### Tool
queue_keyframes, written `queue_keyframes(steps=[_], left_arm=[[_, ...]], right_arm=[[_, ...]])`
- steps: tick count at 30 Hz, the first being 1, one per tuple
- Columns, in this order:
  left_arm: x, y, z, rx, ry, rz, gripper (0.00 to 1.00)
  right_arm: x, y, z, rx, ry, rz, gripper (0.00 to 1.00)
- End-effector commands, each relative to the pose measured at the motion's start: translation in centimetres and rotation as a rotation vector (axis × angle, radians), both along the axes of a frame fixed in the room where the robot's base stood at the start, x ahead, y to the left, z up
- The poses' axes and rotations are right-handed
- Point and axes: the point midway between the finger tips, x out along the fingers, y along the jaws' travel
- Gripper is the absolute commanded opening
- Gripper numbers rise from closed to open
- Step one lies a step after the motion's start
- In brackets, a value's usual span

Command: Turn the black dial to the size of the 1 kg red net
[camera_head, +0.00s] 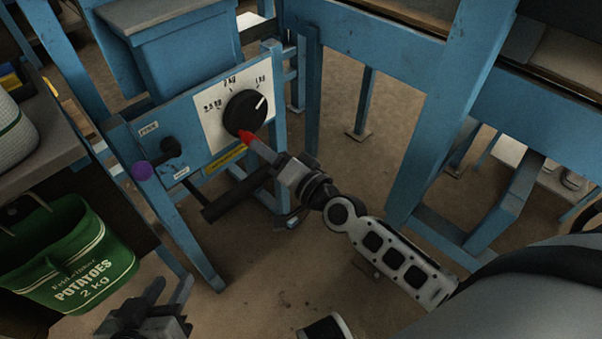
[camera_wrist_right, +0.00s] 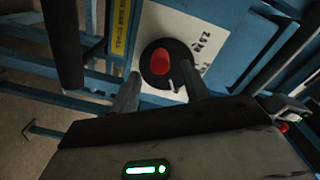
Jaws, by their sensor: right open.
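The black dial (camera_head: 243,106) sits on a white plate (camera_head: 212,126) on the blue machine, with labels reading about 2.5 KG, 2 KG and 1 KG around it. Its white line points up and right, near the 1 KG label; I cannot tell whether it meets that mark exactly. My right gripper (camera_head: 257,147) is open at the dial's lower edge. In the right wrist view its fingers lie either side of the dial (camera_wrist_right: 149,72). A red piece (camera_head: 245,136) shows in front of the dial, between the fingers. My left gripper (camera_head: 168,287) is open and empty at bottom left. No red net is visible.
A green potato sack marked 2 kg (camera_head: 75,262) hangs at the left. Blue frame posts (camera_head: 430,110) stand to the right. The floor between is clear.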

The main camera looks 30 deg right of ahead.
Motion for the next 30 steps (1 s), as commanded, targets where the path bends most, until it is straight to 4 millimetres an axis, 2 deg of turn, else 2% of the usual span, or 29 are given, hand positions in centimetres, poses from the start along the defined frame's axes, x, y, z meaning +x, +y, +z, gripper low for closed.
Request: queue_keyframes(steps=[1,6,12,18,30], left_arm=[[-0.1,0.1,-0.2,0.004,0.010,0.001,0.36],[-0.1,0.2,-0.5,0.008,0.020,0.004,0.36],[0.0,0.2,-0.4,0.006,0.019,0.006,0.36],[0.1,0.2,-0.4,0.007,0.017,0.007,0.36],[0.2,0.2,-0.4,0.008,0.017,0.007,0.36]], right_arm=[[-1.4,-0.5,0.0,-0.004,0.003,0.001,0.46],[-5.3,-1.8,0.1,-0.004,0.003,0.003,0.46],[-8.5,-2.9,0.1,-0.001,0.002,0.000,0.46],[-9.8,-3.4,0.3,0.001,-0.001,0.000,0.46],[-9.9,-3.4,0.3,0.002,-0.001,-0.001,0.46]])
